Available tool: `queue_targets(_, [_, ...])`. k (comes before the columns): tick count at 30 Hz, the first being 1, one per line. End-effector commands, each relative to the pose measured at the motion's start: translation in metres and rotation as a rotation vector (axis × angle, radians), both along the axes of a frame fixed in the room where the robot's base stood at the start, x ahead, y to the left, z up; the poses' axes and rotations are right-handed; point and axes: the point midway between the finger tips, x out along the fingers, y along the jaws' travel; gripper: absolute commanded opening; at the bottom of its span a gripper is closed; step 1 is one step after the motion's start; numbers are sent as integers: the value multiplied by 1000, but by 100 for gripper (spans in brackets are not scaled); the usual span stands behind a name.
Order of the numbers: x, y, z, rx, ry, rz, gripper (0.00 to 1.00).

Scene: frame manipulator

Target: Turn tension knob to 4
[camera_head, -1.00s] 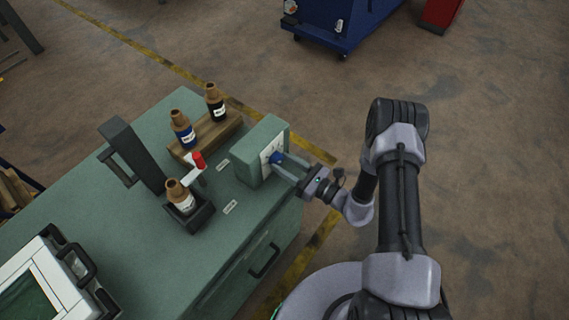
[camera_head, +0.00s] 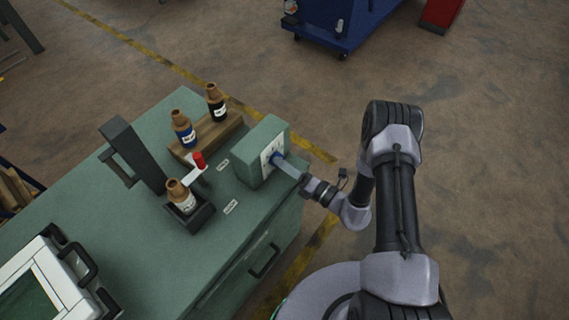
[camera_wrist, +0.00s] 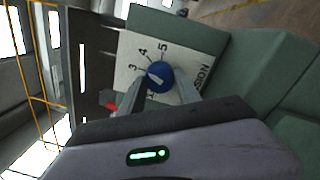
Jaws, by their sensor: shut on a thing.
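The blue tension knob (camera_wrist: 159,77) is on a pale dial plate (camera_wrist: 125,80) on the face of a green box (camera_head: 262,150). In the wrist view the numerals 3, 4 and 5 show around its upper left side, and part of the lower dial is hidden by my fingers. A pale pointer mark shows on the knob's left part; its exact reading is hard to tell. My gripper (camera_wrist: 166,84) is shut on the knob, one finger on each side. In the head view my gripper (camera_head: 278,160) reaches the knob from the right.
The box stands at the right end of a green bench (camera_head: 110,240). Open floor lies right of the bench.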

Motion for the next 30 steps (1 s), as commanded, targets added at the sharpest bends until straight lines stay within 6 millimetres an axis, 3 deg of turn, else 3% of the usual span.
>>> queue_targets(15, [-1, 0, 0, 184, 239, 0, 0])
queue_targets(30, [-1, 0, 0, 216, 279, 1, 0])
